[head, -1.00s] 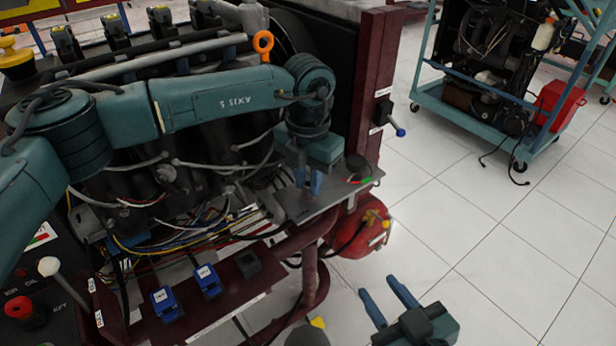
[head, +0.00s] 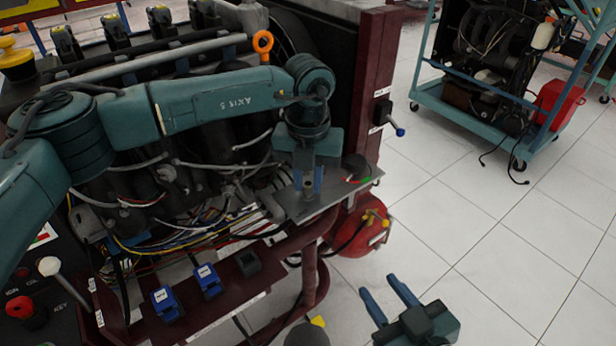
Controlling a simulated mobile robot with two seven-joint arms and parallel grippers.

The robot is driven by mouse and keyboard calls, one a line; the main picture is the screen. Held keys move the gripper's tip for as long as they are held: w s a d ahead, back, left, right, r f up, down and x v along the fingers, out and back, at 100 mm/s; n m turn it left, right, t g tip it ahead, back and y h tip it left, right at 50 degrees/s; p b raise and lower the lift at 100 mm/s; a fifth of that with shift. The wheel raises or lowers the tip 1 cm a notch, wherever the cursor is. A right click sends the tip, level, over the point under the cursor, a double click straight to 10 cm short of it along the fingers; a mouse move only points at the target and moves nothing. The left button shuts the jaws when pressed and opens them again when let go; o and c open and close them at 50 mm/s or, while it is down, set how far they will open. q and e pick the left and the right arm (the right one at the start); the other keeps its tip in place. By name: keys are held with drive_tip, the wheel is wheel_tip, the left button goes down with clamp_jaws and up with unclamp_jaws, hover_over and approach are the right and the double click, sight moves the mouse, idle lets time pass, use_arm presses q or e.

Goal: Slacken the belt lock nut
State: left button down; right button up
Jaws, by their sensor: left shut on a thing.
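My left gripper (head: 308,188) points down over the metal plate (head: 325,197) at the engine stand's front right corner. It is shut on a small grey upright part at the plate, which I take for the belt lock nut (head: 308,184); the fingers and wrist hide much of it. A dark round knob (head: 357,166) and red and green marks (head: 358,181) are on the plate, right of the gripper. My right gripper (head: 379,285) is open and empty, low over the floor, apart from the stand.
My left forearm crosses in front of the engine. Loose coloured wires (head: 190,232) hang left of the plate. A blue-handled lever (head: 390,122) sticks out right. The tiled floor right is clear up to a trolley (head: 480,110).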

sight(308, 184)
use_arm(q)
drive_tip(key=c, duration=1.3)
unclamp_jaws()
wheel_tip(308, 184, up, 13)
drive_tip(key=shift+r+p, duration=0.15)
drive_tip(key=shift+p, duration=0.9)
use_arm(e)
drive_tip(key=shift+s+d+r+m+g, duration=0.15)
drive_tip(key=shift+s+r+m+g, duration=0.25)
drive_tip(key=shift+s+g, duration=0.1)
